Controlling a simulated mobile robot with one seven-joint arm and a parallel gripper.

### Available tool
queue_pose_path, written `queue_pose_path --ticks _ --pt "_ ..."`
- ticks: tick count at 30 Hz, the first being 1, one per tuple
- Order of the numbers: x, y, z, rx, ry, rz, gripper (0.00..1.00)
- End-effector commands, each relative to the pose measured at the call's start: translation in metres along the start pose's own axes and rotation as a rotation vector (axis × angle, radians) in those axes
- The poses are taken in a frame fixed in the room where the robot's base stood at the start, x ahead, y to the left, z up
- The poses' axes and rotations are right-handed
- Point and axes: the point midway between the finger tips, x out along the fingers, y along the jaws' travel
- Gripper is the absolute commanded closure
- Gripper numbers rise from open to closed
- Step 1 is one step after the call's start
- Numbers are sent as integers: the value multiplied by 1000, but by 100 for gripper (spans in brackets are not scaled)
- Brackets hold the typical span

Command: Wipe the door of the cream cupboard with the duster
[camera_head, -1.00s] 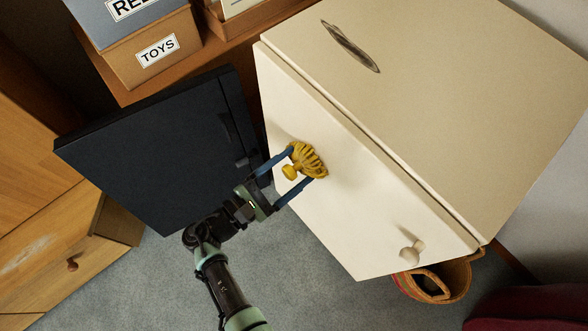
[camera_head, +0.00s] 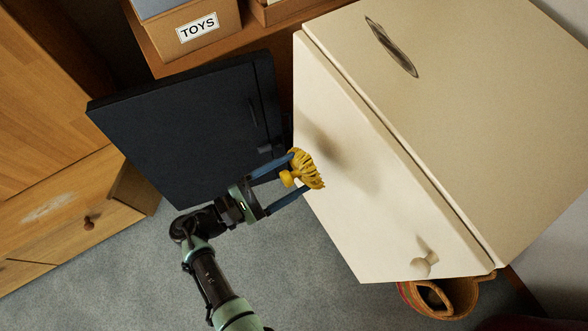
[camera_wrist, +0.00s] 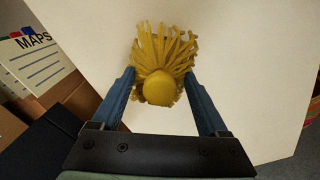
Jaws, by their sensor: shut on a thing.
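A dark cabinet (camera_head: 185,130) stands left of the cream cupboard. A wooden drawer unit (camera_head: 60,220) is at far left. Boxes, one labelled TOYS (camera_head: 200,35), sit on a shelf behind. A woven basket (camera_head: 455,297) is below the cupboard. Grey carpet (camera_head: 270,270) lies open in front.

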Motion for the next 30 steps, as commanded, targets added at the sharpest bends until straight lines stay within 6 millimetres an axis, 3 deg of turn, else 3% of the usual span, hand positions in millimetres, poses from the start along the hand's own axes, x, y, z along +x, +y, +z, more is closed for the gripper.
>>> queue_pose_path --ticks 7,16,30 --pt "-5 0 0 0 1 2 75" --pt "-29 0 0 1 0 0 75" --pt "-30 0 0 0 0 0 75"
